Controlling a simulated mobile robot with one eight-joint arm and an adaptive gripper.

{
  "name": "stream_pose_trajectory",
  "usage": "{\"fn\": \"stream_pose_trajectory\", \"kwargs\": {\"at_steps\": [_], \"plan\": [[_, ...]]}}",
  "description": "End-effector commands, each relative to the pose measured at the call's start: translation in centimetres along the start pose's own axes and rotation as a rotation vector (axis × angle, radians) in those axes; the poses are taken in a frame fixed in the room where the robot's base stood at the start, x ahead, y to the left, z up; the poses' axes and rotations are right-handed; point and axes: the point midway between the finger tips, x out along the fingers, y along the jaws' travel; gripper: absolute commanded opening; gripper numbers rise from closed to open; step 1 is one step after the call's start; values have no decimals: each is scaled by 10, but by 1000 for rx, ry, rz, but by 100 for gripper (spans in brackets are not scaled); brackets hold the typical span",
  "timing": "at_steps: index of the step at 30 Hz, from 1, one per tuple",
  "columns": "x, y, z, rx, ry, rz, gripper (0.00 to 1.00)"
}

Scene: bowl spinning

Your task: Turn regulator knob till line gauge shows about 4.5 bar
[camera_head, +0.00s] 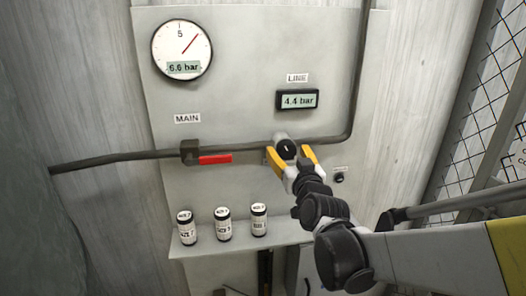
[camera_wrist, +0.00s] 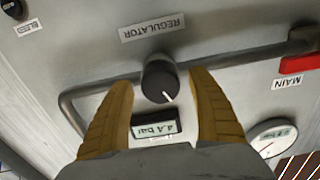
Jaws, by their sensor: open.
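The black regulator knob (camera_head: 287,148) sits on the panel below the line gauge (camera_head: 298,100), which reads 4.4 bar. In the wrist view the knob (camera_wrist: 159,82) has a white pointer line, and the line gauge (camera_wrist: 155,127) shows beyond it, upside down. My gripper (camera_head: 291,158) is open, with one yellow finger on each side of the knob. In the wrist view the fingers (camera_wrist: 159,95) stand apart, with a visible gap on both sides of the knob. A REGULATOR label (camera_wrist: 152,28) is next to the knob.
A round main gauge (camera_head: 182,50) reads 6.6 bar. A red valve handle (camera_head: 215,159) lies along the pipe (camera_head: 120,157). Several small canisters, one of them here (camera_head: 223,224), stand on the shelf below. A small black bleed knob (camera_head: 339,177) is right of my gripper. A mesh fence (camera_head: 490,90) stands at the right.

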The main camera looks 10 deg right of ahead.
Motion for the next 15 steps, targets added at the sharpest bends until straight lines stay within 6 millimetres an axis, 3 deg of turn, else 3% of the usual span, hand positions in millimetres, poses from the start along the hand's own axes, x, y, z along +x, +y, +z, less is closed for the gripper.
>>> {"fn": "stream_pose_trajectory", "kwargs": {"at_steps": [8,9,14,15], "plan": [[2,0,0,0,0,0,68],[2,0,0,0,0,0,63],[2,0,0,0,0,0,14],[2,0,0,0,0,0,14]]}}
